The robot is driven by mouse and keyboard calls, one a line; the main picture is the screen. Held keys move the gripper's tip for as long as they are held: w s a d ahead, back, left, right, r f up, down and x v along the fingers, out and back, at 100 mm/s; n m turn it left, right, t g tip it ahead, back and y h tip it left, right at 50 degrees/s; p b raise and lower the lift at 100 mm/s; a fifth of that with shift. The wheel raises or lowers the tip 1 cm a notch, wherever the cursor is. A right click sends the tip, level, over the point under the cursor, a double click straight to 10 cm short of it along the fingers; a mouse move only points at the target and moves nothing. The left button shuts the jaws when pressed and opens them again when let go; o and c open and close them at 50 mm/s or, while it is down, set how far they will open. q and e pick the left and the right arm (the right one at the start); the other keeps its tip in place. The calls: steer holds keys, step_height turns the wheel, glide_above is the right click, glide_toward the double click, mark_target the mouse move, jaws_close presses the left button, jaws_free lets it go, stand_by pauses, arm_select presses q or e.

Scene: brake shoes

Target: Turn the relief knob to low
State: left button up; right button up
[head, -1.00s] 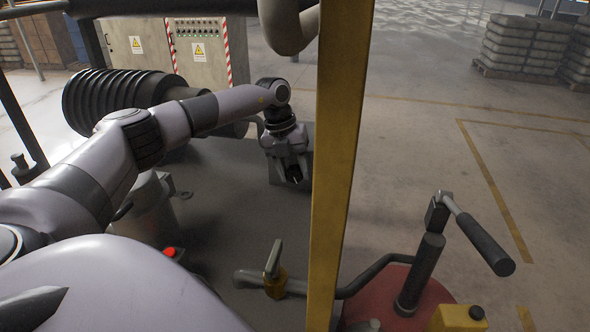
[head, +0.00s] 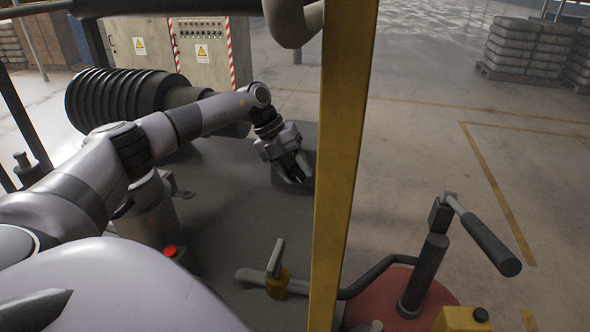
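My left gripper (head: 299,177) hangs above the dark deck (head: 230,232), just left of the yellow post, in front of a low grey box (head: 311,138). Its fingers point down and right, look apart, and hold nothing. No part is clearly marked as the relief knob, and no low mark can be read. A small red knob or button (head: 171,251) sits at the lower left, well away from the gripper. A black knob (head: 479,314) sits on a yellow box (head: 456,320) at the lower right. My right gripper is not in view.
The yellow post (head: 342,170) stands close to the gripper's right. A valve with a lever (head: 276,260) sits on a pipe in front. A crank handle (head: 486,242) rises at right. A ribbed black cylinder (head: 118,98) lies behind my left arm.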

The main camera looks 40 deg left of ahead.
arm_select(q)
steer(key=o, duration=0.4)
steer(key=shift+a, duration=0.1)
steer(key=v, duration=0.7)
steer(key=shift+r, duration=0.1)
